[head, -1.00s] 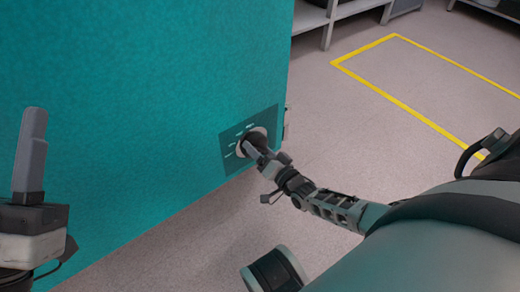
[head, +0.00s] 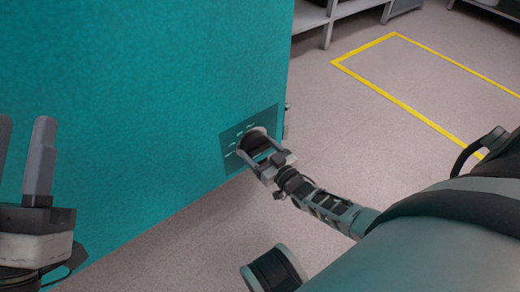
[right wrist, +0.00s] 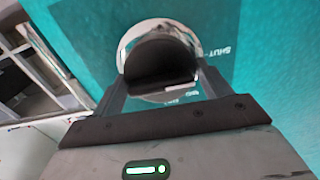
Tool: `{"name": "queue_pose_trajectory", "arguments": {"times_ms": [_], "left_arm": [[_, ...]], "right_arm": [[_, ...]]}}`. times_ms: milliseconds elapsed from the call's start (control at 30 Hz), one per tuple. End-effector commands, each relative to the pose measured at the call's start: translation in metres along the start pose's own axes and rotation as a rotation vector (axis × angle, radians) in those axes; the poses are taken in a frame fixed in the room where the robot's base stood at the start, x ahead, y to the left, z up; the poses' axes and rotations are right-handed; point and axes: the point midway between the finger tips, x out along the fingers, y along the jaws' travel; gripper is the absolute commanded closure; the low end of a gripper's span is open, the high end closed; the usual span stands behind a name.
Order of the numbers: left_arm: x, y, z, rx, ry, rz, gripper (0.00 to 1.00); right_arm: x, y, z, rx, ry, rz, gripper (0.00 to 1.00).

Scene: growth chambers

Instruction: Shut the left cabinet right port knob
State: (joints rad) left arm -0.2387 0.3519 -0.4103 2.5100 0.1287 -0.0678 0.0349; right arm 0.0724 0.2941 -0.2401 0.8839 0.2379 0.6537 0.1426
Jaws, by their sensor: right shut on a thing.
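The dark round knob (head: 256,140), with a pale ring around it, is on the teal cabinet (head: 150,90) near its right edge. A darker label plate (head: 229,160) with small white marks surrounds it. My right gripper (head: 261,149) is shut on the knob, one finger on each side. In the right wrist view the dark knob (right wrist: 160,58) sits between the two fingers of the right gripper (right wrist: 160,85). The word SHUT shows on the plate (right wrist: 222,65) to the right of it. My left gripper (head: 24,130) is open and empty at the left edge.
Grey floor (head: 330,130) lies to the right of the cabinet, with a yellow taped outline (head: 400,101) on it. A pale shelf unit (head: 345,10) stands at the back. The floor around the right arm looks clear.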

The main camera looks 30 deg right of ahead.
Motion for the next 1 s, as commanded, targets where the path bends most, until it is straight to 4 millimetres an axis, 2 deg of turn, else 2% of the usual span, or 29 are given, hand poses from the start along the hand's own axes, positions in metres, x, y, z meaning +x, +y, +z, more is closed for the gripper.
{"name": "queue_pose_trajectory", "arguments": {"times_ms": [600,633,667,1000], "left_arm": [[-0.0004,-0.0002,0.0007,-0.006,-0.003,-0.003,0.64],[-0.0004,-0.0002,0.0007,-0.006,-0.003,-0.003,0.64],[-0.0004,-0.0002,0.0006,-0.006,-0.003,-0.003,0.64],[-0.0001,-0.0001,0.0001,-0.007,-0.003,-0.003,0.64]], "right_arm": [[-0.0005,0.0003,0.0008,-0.048,-0.002,0.000,0.46],[-0.0005,0.0003,0.0008,-0.048,-0.002,0.000,0.20],[-0.0005,0.0003,0.0008,-0.047,-0.002,0.000,0.13],[-0.0012,0.0000,0.0002,-0.044,-0.001,-0.001,0.13]]}}
